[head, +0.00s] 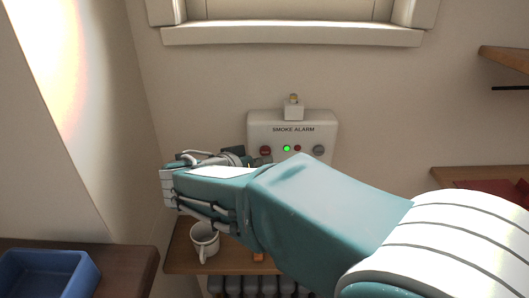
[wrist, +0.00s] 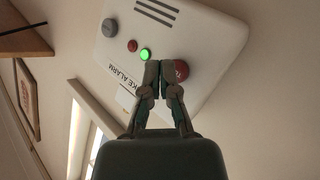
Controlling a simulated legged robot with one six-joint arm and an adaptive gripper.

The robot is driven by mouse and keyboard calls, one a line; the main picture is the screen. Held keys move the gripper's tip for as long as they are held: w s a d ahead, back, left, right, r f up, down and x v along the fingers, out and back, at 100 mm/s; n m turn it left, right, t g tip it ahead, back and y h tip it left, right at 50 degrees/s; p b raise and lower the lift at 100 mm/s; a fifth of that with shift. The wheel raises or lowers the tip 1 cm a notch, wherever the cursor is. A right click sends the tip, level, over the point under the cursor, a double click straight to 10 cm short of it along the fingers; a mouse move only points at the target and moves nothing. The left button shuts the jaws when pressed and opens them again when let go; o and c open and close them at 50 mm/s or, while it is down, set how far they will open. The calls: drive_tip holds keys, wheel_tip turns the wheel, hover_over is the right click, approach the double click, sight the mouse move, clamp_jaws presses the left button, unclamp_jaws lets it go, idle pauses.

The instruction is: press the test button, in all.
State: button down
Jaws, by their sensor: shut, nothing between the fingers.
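The white smoke alarm panel (head: 255,125) is mounted on the wall and shows tilted in the wrist view (wrist: 215,40). It has a red button (head: 265,150), a lit green light (head: 286,148), a small red light (head: 297,148) and a grey button (head: 318,150). In the wrist view the red button (wrist: 183,70) carries pale, partly hidden lettering. My gripper (wrist: 160,66) is shut and empty, its tips overlapping the red button's edge in that view. In the head view my gripper (head: 262,161) is just below the red button. I cannot tell whether it touches.
A white mug (head: 205,241) stands on a wooden shelf (head: 180,262) below my arm. A blue tray (head: 45,275) sits on a dark top at lower left. A window ledge (head: 290,36) is above the panel. Wooden shelves (head: 470,175) are at right.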

drive_tip(key=shift+w, duration=0.15)
drive_tip(key=shift+w+r, duration=0.1)
drive_tip(key=shift+w, duration=0.15)
drive_tip(key=shift+w, duration=0.4)
idle(0.9)
drive_tip(key=shift+s, duration=0.85)
drive_tip(key=s, duration=0.5)
idle(0.4)
idle(0.5)
